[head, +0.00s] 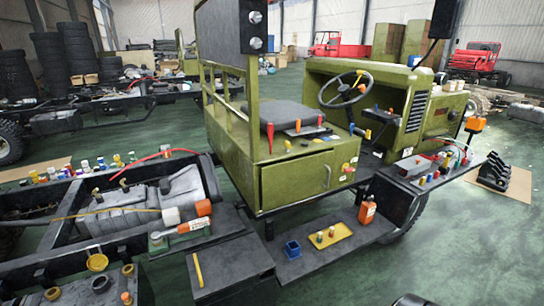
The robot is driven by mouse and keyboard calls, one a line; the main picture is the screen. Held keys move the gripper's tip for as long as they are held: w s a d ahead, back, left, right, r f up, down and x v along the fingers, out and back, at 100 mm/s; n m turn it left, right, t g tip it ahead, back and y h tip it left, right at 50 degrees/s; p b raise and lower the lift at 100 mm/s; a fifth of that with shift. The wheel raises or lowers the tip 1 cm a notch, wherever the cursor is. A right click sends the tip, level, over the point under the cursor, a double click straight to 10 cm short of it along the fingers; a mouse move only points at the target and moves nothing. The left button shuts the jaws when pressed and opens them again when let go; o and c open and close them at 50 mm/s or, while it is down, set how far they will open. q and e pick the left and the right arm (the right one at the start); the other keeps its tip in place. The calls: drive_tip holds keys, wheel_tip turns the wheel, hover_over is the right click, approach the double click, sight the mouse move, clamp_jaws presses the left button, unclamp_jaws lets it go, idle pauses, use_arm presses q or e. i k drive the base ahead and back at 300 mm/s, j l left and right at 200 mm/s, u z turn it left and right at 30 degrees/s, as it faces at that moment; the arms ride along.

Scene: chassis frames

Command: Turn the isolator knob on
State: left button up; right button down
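A small red and yellow fitting (347,168), which looks like the isolator knob, sits on the side of the green cab base (292,180), near its right corner. It is too small to tell which way it is turned. Neither of my grippers can be made out. A dark shape shows at the bottom edge, right of the middle, too cut off to identify.
A steering wheel (346,90) and seat (284,117) are above. A dark step (310,262) below holds a blue box (292,249), a yellow tray (328,235) and an orange bottle (367,211). Green floor at lower right is clear.

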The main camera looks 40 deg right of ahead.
sight(347, 169)
drive_tip(key=z, duration=0.8)
drive_tip(key=k+z, duration=0.1)
drive_tip(key=z, duration=0.3)
drive_tip(key=j+z, duration=0.1)
drive_tip(key=z, duration=0.35)
drive_tip(key=k+z, duration=0.1)
drive_tip(key=z, duration=0.3)
